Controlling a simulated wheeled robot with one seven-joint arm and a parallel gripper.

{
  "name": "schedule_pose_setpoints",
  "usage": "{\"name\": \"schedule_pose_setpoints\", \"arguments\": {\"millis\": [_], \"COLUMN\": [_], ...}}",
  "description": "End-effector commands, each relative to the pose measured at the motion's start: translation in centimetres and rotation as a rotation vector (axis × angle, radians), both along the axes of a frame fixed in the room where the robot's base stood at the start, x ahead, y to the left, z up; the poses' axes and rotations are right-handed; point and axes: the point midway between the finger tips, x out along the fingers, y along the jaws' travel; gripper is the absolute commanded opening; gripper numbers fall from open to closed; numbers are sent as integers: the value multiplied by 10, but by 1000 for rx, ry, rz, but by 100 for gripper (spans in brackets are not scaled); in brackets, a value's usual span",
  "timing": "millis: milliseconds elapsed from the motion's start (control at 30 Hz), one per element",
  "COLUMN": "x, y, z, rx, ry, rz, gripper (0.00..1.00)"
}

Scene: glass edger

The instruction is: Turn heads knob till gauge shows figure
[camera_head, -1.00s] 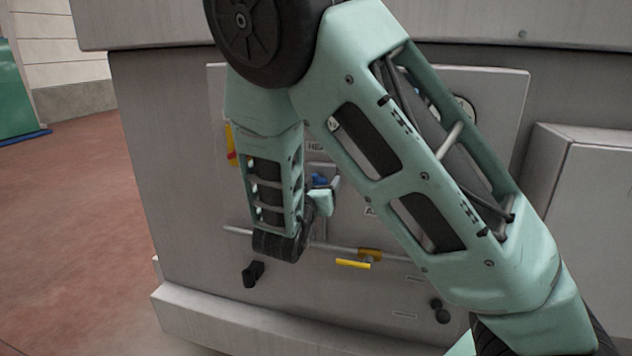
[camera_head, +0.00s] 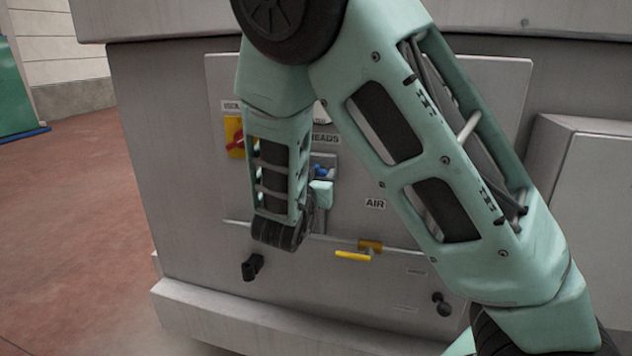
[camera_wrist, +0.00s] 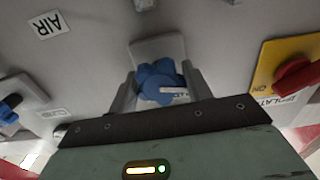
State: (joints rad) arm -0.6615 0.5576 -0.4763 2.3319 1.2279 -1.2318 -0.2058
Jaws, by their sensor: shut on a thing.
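The heads knob is blue and lobed, with a white pointer line; it shows in the wrist view (camera_wrist: 152,80) and partly in the head view (camera_head: 321,171), below the HEADS label (camera_head: 325,138). My gripper (camera_wrist: 160,88) is shut on it, one finger on each side of it in the wrist view. In the head view my gripper (camera_head: 320,188) is at the panel, partly behind my arm. A pale round edge, perhaps a gauge (camera_head: 320,113), peeks out above the HEADS label. My arm covers most of it, and no reading shows.
A yellow plate with a red isolator handle (camera_head: 236,140) is close to the left of my arm. Below are a pipe with a yellow lever (camera_head: 352,255) and black knobs (camera_head: 252,267). An AIR label (camera_head: 375,203) is to the right. A grey box (camera_head: 585,190) juts out at far right.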

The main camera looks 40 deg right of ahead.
Motion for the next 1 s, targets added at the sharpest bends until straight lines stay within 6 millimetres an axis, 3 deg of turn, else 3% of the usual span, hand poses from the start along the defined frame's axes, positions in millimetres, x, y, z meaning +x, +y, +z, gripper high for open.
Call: {"name": "schedule_pose_setpoints", "arguments": {"millis": [1000], "x": [-2], "y": [-2], "z": [-8], "rx": [582], "ry": [-750], "rz": [-2], "gripper": [26]}}
